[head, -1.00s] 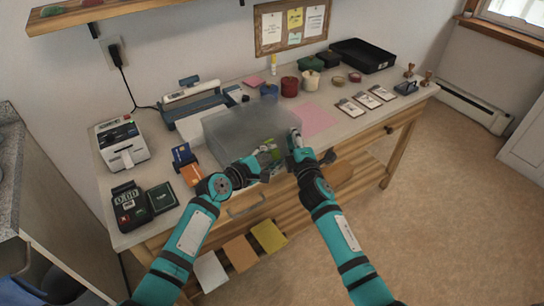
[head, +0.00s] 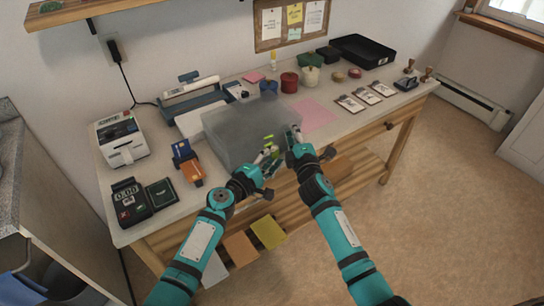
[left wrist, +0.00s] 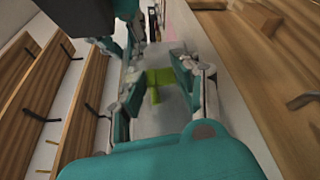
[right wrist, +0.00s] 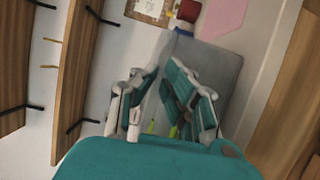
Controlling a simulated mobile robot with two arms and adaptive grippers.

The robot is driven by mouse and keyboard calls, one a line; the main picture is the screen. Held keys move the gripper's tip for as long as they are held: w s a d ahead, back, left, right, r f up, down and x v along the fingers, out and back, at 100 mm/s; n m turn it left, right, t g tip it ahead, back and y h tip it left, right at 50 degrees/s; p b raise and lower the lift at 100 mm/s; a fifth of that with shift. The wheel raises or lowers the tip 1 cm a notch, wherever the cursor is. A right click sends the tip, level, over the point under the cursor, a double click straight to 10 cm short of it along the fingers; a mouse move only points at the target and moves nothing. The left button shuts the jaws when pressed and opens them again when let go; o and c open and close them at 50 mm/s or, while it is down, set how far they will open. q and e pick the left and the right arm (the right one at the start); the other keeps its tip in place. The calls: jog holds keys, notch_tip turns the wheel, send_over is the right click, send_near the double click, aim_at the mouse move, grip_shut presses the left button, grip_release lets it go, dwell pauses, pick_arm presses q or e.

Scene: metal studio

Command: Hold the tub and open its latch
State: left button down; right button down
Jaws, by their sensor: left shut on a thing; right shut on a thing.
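The tub (head: 238,125) is a translucent grey box near the front edge of the table; it also shows in the right wrist view (right wrist: 222,68). Its latch (left wrist: 158,80) is bright green and shows between the fingers of my left gripper (left wrist: 157,72), which is shut on it. In the head view my left gripper (head: 268,162) is at the tub's front side. My right gripper (head: 292,140) is shut on the tub at its right front corner. The fingers hide part of the latch, and I cannot tell how far it is turned.
A card reader (head: 130,200), a label printer (head: 120,138) and an orange-and-blue item (head: 188,163) stand left of the tub. A red pot (head: 289,82) and a pink sheet (head: 315,115) lie behind and right. Clipboards (head: 366,97) lie farther right. A black tray (head: 362,50) is at the back.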

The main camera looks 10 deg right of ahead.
pick_arm(q)
jog(key=shift+f, duration=0.2)
jog(key=c, duration=1.2)
grip_release()
jog(key=shift+o, duration=0.2)
jog(key=v, duration=1.2)
jog(key=shift+a+f, duration=0.1)
pick_arm(e)
jog(key=c, duration=1.4)
grip_release()
